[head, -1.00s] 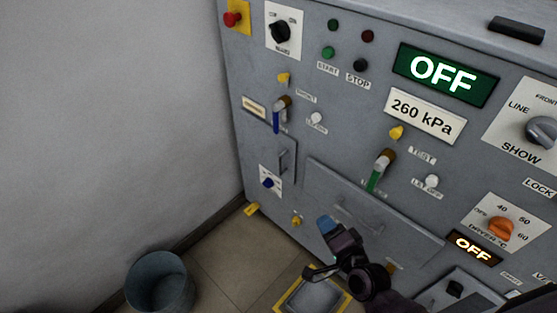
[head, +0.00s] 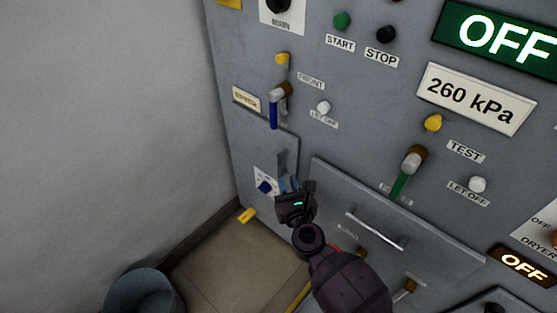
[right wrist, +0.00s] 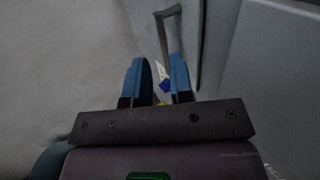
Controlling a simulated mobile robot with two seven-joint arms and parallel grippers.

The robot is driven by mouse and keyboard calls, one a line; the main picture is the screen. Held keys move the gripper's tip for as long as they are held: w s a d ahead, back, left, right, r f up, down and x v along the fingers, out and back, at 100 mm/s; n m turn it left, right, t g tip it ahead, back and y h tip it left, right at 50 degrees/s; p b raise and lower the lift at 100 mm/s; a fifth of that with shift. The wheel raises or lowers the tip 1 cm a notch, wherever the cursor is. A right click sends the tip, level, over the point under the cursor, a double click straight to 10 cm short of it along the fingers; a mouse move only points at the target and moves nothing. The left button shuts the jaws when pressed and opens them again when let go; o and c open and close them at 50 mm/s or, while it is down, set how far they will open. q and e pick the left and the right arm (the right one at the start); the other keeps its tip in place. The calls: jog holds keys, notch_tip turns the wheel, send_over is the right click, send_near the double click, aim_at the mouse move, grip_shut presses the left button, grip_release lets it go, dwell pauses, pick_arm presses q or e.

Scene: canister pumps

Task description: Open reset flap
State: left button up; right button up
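A small grey flap (head: 250,142) with an upright bar handle (head: 282,160) is low on the left of the grey machine front. It looks shut; I read no reset label on it. A blue knob (head: 265,187) on a white plate sits at its lower left. My right gripper (head: 289,186) is just in front of the handle's lower end. In the right wrist view, its blue fingers (right wrist: 160,80) are apart, with the handle (right wrist: 164,38) and the blue knob (right wrist: 165,87) seen in the gap beyond. Whether they touch the handle cannot be told. My left gripper is not in view.
A wide drawer-like panel (head: 440,232) with a silver handle (head: 375,230) is right of my gripper. A blue lever (head: 273,112) is above the flap, a green lever (head: 403,180) to the right. A grey bin (head: 145,292) stands by the left wall.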

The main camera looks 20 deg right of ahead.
aim_at(279, 163)
jog(key=w, duration=0.7)
jog(key=shift+w+f+b, duration=0.15)
jog(key=shift+w+b, duration=0.15)
jog(key=shift+b, duration=0.05)
jog(key=shift+w, duration=0.75)
grip_shut()
jog(key=shift+s, duration=0.1)
